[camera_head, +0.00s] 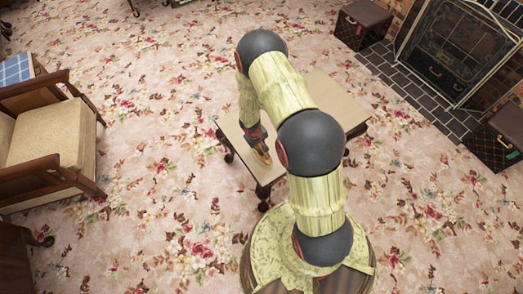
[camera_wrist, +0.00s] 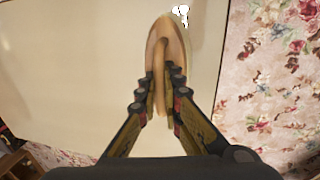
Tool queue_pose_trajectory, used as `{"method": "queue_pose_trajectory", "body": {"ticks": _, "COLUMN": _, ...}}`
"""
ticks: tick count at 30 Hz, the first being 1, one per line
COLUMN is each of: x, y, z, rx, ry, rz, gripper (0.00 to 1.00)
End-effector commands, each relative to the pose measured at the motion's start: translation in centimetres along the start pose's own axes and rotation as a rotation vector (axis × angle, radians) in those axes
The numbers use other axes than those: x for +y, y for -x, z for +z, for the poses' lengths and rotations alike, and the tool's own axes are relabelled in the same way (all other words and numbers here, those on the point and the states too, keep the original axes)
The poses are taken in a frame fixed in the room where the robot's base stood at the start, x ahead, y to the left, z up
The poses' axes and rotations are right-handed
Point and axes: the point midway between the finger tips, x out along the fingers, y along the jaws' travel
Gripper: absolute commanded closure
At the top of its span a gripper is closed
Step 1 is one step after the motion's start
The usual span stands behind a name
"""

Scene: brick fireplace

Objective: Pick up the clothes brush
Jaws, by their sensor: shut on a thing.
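The clothes brush (camera_wrist: 166,36) shows in the wrist view as a long, rounded wooden piece with a narrow raised handle. It lies over the pale tabletop (camera_wrist: 70,70). My gripper (camera_wrist: 161,92) is shut on the brush's handle, with one finger on each side. I cannot tell whether the brush touches the tabletop or is just above it. In the head view my gripper (camera_head: 261,150) is low over the left part of the small table (camera_head: 335,95), partly hidden by my arm. I cannot make out the brush clearly there.
A wooden armchair (camera_head: 45,135) with a beige cushion stands at the left. Dark cases (camera_head: 362,22) and a fireplace screen (camera_head: 455,45) are at the upper right by the brick hearth. Floral carpet (camera_head: 150,130) lies open between the chair and the table.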

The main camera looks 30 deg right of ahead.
Motion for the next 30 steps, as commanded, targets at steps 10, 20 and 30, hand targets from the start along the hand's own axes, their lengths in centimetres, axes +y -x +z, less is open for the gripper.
{"method": "queue_pose_trajectory", "body": {"ticks": 10, "x": 0.5, "y": 4.5, "z": 1.3, "rx": 0.001, "ry": 0.000, "rz": 0.000, "gripper": 1.00}}
{"method": "queue_pose_trajectory", "body": {"ticks": 20, "x": -0.1, "y": 9.5, "z": 6.0, "rx": 0.001, "ry": 0.001, "rz": 0.000, "gripper": 1.00}}
{"method": "queue_pose_trajectory", "body": {"ticks": 30, "x": -1.2, "y": 11.9, "z": 10.8, "rx": 0.002, "ry": 0.001, "rz": 0.001, "gripper": 1.00}}
